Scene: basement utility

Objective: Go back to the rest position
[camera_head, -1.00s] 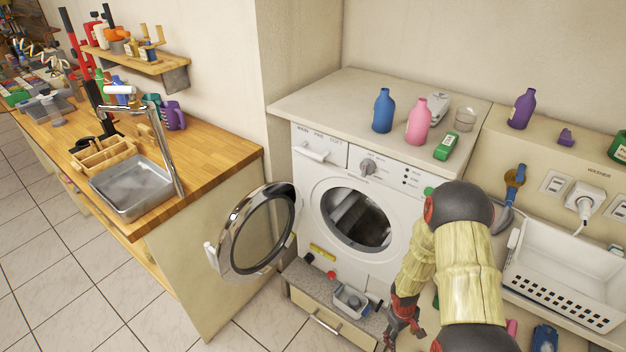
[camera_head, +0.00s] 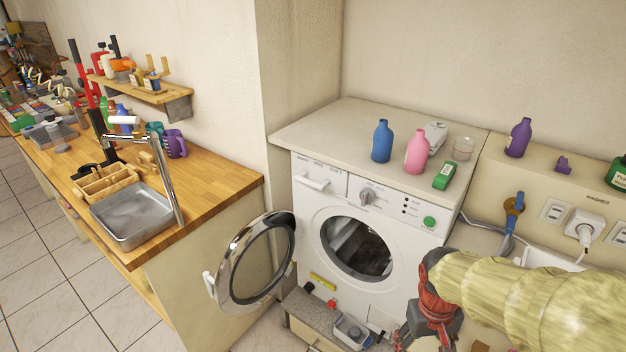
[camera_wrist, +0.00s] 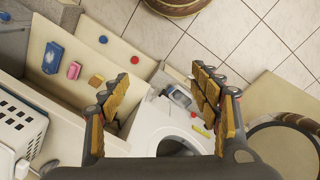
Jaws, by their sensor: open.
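My gripper (camera_wrist: 163,98) shows its two padded fingers spread apart in the wrist view, with nothing between them. In the head view my gripper (camera_head: 428,338) hangs at the lower right, in front of the washing machine (camera_head: 312,222), partly cut off by the bottom edge. My yellow-sleeved arm fills the lower right corner. The machine's round door (camera_head: 257,260) stands open to the left, and the drum opening (camera_head: 357,247) shows dark inside.
Blue (camera_head: 382,142) and pink (camera_head: 417,152) bottles stand on the machine's top. A wooden counter with a metal sink (camera_head: 132,216) is at the left. A small grey tray (camera_head: 350,330) sits on a low ledge below the machine. A white basket (camera_wrist: 22,128) shows in the wrist view.

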